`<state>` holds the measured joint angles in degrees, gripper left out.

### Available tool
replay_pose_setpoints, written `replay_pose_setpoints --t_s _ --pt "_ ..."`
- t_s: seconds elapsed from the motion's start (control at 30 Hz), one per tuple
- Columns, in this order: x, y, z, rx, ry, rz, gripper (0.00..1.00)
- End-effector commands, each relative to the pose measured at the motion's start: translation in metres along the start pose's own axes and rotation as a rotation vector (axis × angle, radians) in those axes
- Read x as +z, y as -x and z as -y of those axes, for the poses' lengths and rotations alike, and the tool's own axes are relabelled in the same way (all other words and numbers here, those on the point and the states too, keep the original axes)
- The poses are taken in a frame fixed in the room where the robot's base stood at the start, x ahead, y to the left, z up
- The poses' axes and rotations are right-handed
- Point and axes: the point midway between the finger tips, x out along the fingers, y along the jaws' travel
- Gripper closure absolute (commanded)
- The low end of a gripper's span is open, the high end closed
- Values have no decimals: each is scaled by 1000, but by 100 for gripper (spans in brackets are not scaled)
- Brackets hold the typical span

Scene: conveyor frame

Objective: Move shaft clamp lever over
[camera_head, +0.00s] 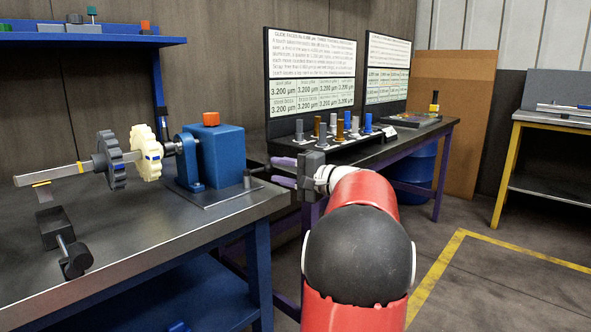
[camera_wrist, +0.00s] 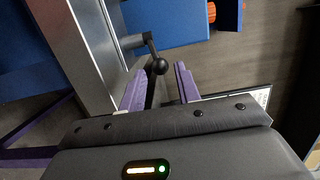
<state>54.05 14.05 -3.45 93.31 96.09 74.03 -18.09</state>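In the wrist view the lever (camera_wrist: 149,42) is a dark bent rod ending in a black ball knob (camera_wrist: 160,66). My gripper (camera_head: 272,171) has purple fingers and is open. In the wrist view, the ball lies between the fingertips (camera_wrist: 158,70), with gaps on both sides. I cannot tell whether the ball is at the same depth as the fingers.
A shaft (camera_head: 55,174) with a dark gear (camera_head: 110,160) and a cream gear (camera_head: 146,153) runs left from the housing. A dark bracket (camera_head: 56,228) lies on the bench's front left. A second table (camera_head: 432,128) with several upright pegs stands behind my gripper.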

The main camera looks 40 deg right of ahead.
Motion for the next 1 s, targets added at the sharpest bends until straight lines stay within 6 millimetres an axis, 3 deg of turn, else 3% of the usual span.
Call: replay_pose_setpoints --t_s 0.13,0.33,1.0 --pt "0 -22 4 2 -3 2 67" --pt "0 -20 0 1 0 -1 92" --pt "-13 -31 0 1 0 -2 92"
